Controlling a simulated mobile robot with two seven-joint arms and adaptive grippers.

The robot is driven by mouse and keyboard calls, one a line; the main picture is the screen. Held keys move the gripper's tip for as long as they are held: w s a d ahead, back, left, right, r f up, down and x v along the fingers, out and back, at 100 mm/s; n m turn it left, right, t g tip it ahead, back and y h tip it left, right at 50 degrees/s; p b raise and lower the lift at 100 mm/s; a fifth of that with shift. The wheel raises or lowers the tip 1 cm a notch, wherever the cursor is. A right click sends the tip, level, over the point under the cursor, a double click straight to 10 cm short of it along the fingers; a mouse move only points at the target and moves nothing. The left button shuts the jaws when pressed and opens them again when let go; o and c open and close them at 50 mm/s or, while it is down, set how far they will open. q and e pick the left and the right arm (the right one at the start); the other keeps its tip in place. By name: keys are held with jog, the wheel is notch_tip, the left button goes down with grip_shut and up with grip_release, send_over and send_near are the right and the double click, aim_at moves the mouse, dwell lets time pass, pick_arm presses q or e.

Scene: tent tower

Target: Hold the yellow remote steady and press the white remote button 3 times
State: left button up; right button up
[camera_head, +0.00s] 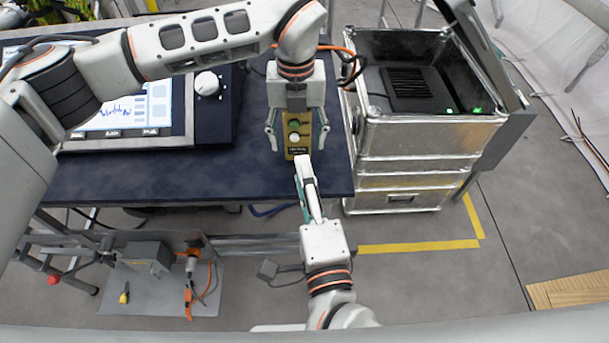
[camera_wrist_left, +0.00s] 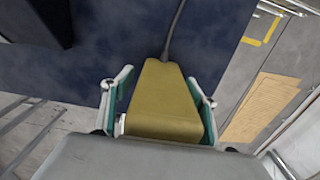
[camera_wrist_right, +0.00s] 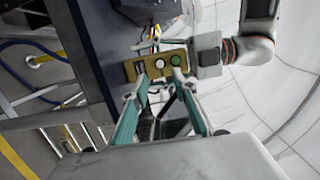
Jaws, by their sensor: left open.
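The yellow remote (camera_head: 303,149) is near the right part of the dark blue table, with a green button above a white button (camera_head: 294,137) in the head view. My left gripper (camera_head: 298,134) is open, with one finger on each side of the remote. The left wrist view shows the yellow body (camera_wrist_left: 165,100) between the fingers, with a gap at the left finger. My right gripper (camera_head: 302,160) is just below the remote. In the right wrist view its fingers are partly apart and empty, with the remote (camera_wrist_right: 131,72) beyond the tips; I cannot tell whether they touch.
A dark blue table (camera_head: 200,180) carries a console with a screen (camera_head: 120,105) and a white knob (camera_head: 207,83) at the left. A silver case (camera_head: 425,135) stands right of the table. A cable (camera_wrist_left: 175,30) leaves the remote's far end. A tool board (camera_head: 165,290) is below the table.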

pick_arm(q)
jog(key=c, duration=1.4)
jog(key=shift+c, duration=0.2)
pick_arm(e)
grip_shut()
